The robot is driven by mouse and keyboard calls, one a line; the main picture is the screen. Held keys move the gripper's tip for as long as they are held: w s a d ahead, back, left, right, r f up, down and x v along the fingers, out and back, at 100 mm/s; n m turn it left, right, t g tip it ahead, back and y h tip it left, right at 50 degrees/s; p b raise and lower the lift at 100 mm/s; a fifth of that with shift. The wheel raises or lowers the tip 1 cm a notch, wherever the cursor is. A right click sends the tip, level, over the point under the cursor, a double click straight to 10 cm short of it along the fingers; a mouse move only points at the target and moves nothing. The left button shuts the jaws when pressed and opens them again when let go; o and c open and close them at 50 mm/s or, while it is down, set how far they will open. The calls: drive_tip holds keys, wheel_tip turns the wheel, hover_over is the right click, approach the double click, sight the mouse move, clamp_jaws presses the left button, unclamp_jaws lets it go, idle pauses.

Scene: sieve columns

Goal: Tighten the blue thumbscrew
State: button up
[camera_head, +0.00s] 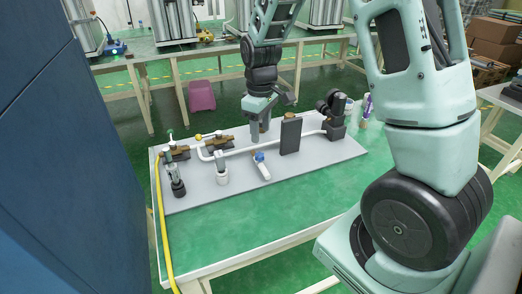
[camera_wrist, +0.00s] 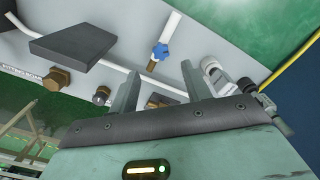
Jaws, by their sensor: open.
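The blue thumbscrew (camera_head: 259,156) sits on a short white pipe stub (camera_head: 265,172) on the grey panel, near the panel's front middle. In the wrist view the blue thumbscrew (camera_wrist: 160,51) shows beside the white stub, with a brass piece below it. My gripper (camera_head: 260,131) hangs over the panel, behind the thumbscrew in the head view. In the wrist view my gripper (camera_wrist: 157,76) has its two fingers well apart with nothing between them. The thumbscrew appears just beyond the fingertips, apart from them.
A dark upright plate (camera_head: 290,136) stands right of the thumbscrew. A white-based fitting (camera_head: 221,176) and a black-based one (camera_head: 178,187) stand to the left. Brass valves (camera_head: 218,143) and a white pipe run behind. A yellow hose (camera_head: 161,225) hangs at the left edge. The green table front (camera_head: 270,215) is clear.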

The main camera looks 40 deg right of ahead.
sight(260, 155)
wheel_tip(260, 155, down, 8)
drive_tip(key=shift+f, duration=0.1)
idle(0.4)
drive_tip(key=c, duration=1)
